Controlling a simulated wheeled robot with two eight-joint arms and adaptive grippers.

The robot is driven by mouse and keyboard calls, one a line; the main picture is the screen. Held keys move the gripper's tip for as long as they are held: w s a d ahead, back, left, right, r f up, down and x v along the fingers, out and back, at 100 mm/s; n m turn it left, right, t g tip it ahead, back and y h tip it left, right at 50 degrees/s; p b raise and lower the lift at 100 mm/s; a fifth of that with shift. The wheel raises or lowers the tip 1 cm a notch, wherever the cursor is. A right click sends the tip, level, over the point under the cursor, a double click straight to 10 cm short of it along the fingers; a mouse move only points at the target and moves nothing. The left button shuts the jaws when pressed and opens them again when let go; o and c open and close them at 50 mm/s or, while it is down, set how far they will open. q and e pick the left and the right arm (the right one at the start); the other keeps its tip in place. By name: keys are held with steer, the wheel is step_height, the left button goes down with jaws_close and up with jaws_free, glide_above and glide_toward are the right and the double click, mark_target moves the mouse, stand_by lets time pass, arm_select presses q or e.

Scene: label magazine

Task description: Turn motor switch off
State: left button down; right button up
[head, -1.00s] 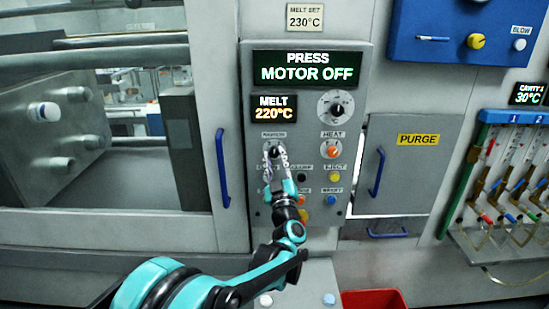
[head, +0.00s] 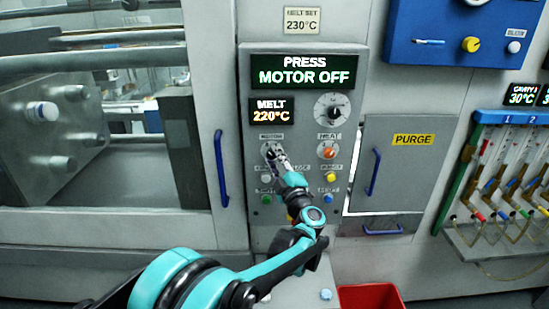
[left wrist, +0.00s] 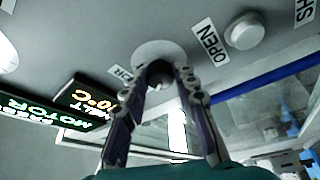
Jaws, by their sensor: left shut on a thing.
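The motor switch (left wrist: 158,70) is a dark knob on a pale round plate, under the MOTOR label on the grey control panel. My left gripper (head: 273,153) reaches up to it from below, and its fingers cover most of the knob in the head view. In the left wrist view the two fingers (left wrist: 160,86) are closed around the knob from both sides. The display (head: 303,70) above reads PRESS MOTOR OFF. My right gripper is not in view.
The orange HEAT knob (head: 327,152) sits just right of the motor switch, with several small coloured buttons below. A melt display (head: 272,111) is above. A blue door handle (head: 221,168) stands left of the panel. A red bin (head: 371,297) is at the bottom.

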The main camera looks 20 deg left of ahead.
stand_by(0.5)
arm_select(q)
steer(key=c, duration=1.2)
jaws_free()
steer(key=v, duration=1.2)
steer(key=shift+r, duration=0.1)
